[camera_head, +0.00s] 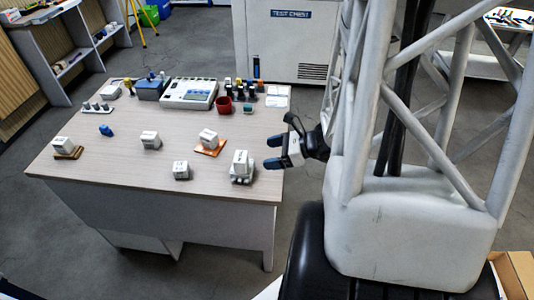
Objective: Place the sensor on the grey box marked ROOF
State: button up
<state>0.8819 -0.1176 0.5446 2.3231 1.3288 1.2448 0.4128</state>
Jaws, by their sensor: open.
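Several small white-grey boxes stand on the table, and their labels are too small to read, so I cannot tell which is marked ROOF. One box (64,144) is at the left on a brown base. Another (150,139) is mid-table, and one (208,138) is on an orange-brown base. A small box (180,169) is near the front edge. A taller one (241,161) sits at the front right on a low base. A small blue piece (106,130) lies at the left; I cannot tell which thing is the sensor. My gripper (271,152) is open and empty, right of the taller box.
The wooden table (120,172) has free room between the boxes. Along its back stand a blue box (151,90), a white instrument (189,93), a red cup (224,105) and several dark upright items. A white chest (290,45) stands behind.

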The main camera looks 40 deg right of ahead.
jog(key=shift+s+d, duration=0.1)
dwell(0.7)
jog(key=s+a+r+n+g+h, duration=0.2)
jog(key=a+r+n+g, duration=0.65)
jog(key=a+n, duration=0.5)
jog(key=s+a+r+n+h, duration=0.3)
jog(key=a+r+n+h, duration=0.1)
jog(key=r+n, duration=0.2)
jog(key=s+a+r+n+t+h, duration=0.1)
jog(key=s+a+r+n+h, duration=0.2)
jog(key=r+n, duration=0.4)
jog(key=shift+s+a+r+h, duration=0.2)
jog(key=shift+s+a+h, duration=0.2)
jog(key=shift+s, duration=0.15)
